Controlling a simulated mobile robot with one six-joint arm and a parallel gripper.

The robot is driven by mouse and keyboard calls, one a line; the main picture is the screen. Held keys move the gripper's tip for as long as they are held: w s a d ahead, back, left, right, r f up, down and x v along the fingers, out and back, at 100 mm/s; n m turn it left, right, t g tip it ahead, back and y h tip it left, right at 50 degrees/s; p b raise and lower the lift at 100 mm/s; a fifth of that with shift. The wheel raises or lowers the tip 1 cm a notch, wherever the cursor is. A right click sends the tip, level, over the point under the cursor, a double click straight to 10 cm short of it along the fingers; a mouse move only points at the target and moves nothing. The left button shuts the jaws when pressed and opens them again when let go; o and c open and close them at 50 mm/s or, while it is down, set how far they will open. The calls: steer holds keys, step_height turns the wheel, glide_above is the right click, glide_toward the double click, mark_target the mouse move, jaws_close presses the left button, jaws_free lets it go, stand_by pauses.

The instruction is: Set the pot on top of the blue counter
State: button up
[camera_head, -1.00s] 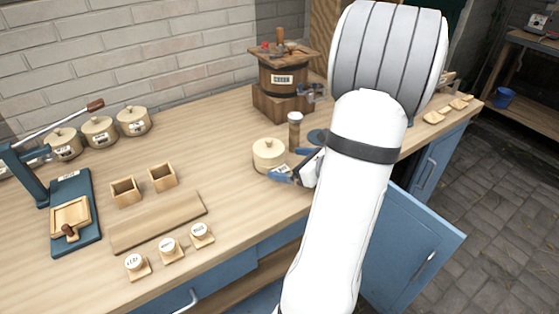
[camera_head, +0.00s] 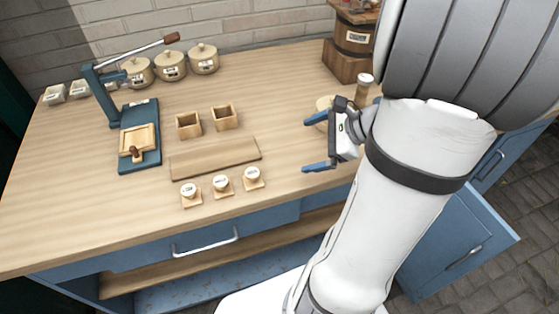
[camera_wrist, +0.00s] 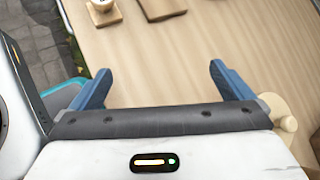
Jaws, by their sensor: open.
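A cream lidded pot (camera_head: 325,103) stands on the wooden top of the blue counter (camera_head: 275,220), mostly hidden behind my gripper in the head view. Part of a pale round thing, likely this pot (camera_wrist: 285,115), shows at the right of the wrist view, outside the fingers. My gripper (camera_head: 317,143) is open and empty over the counter, in front of the pot. In the wrist view, bare wood lies between its blue fingers (camera_wrist: 160,72). I cannot tell whether a finger touches the pot.
A jar (camera_head: 363,88) stands right of the pot, with a wooden churn (camera_head: 354,40) behind. Left are a board (camera_head: 215,158), small boxes (camera_head: 188,125), labelled stamps (camera_head: 221,185), a blue press (camera_head: 140,135) and lidded pots (camera_head: 170,66). An open blue door (camera_head: 455,240) juts out at right.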

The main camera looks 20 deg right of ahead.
steer(key=s+a+n+g, duration=0.1)
steer(key=a+n, duration=0.1)
steer(key=n, duration=0.1)
steer(key=s+a+n+g+h, duration=0.1)
steer(key=a+n+g, duration=0.1)
steer(key=a+n, duration=0.1)
steer(key=s+a+n+g+h, duration=0.1)
steer(key=a+n, duration=0.2)
steer(key=n, duration=0.1)
steer(key=shift+s+a+r+g, duration=0.25)
steer(key=shift+r+g, duration=0.15)
steer(key=a+r+n+h, duration=0.1)
steer(key=n, duration=0.3)
steer(key=s+a+r+n+h, duration=0.1)
steer(key=n+h, duration=0.1)
steer(key=n, duration=0.2)
steer(key=s+a+r+n+h, duration=0.1)
steer(key=n+h, duration=0.1)
steer(key=n, duration=0.1)
steer(key=shift+s+r+n+t, duration=0.15)
steer(key=shift+n+t, duration=0.15)
steer(key=shift+n, duration=0.1)
